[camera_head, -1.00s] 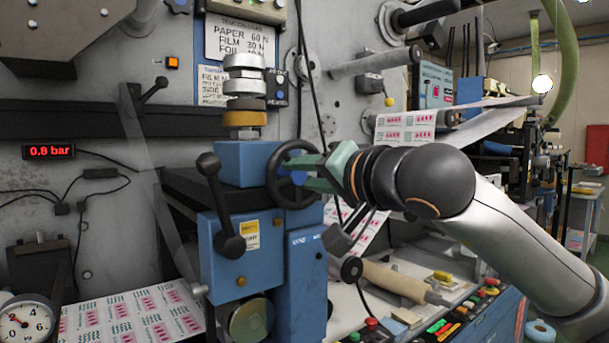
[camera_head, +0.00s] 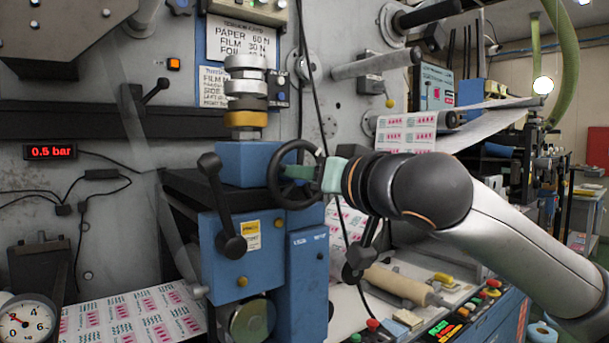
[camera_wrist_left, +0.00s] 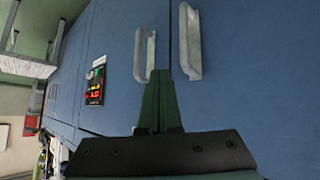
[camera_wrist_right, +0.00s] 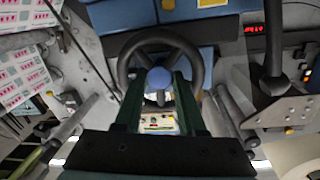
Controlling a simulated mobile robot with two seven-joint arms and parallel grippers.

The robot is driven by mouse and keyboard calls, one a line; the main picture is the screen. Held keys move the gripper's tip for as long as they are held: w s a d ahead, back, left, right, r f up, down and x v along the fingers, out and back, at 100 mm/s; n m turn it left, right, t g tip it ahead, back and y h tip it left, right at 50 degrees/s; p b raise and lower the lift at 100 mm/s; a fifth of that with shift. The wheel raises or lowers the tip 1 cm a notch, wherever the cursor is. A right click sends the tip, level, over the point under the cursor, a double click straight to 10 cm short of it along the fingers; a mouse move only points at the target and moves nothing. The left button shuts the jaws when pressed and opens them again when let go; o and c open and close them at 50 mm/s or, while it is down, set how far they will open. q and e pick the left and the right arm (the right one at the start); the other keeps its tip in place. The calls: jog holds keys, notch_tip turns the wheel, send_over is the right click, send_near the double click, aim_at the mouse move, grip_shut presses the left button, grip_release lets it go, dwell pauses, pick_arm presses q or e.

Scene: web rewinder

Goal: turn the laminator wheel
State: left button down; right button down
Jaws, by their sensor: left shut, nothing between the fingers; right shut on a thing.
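The laminator wheel, a black handwheel (camera_head: 273,180) with a blue hub, stands on the right side of the blue unit (camera_head: 246,163). My right gripper (camera_head: 300,174) reaches it from the right and is shut on the wheel. In the right wrist view, its dark green fingers (camera_wrist_right: 160,84) lie either side of the blue hub, inside the black rim (camera_wrist_right: 196,62). My left gripper (camera_wrist_left: 158,88) shows only in the left wrist view, shut and empty in front of a blue cabinet (camera_wrist_left: 240,60) with grey handles.
A red readout (camera_head: 50,152) shows 0.5 bar. A black ball-ended lever (camera_head: 222,205) stands left of the wheel. A dial gauge (camera_head: 27,322) is at lower left. A tan roller (camera_head: 398,284) and a button panel (camera_head: 475,313) lie below my right arm.

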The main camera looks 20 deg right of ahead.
jog(key=shift+f, duration=0.2)
jog(key=c, duration=0.9)
grip_release()
jog(key=shift+o, duration=0.6)
jog(key=shift+r, duration=0.15)
jog(key=shift+s, duration=0.1)
jog(key=b+v, duration=0.1)
jog(key=v, duration=1.1)
jog(key=shift+s, duration=0.15)
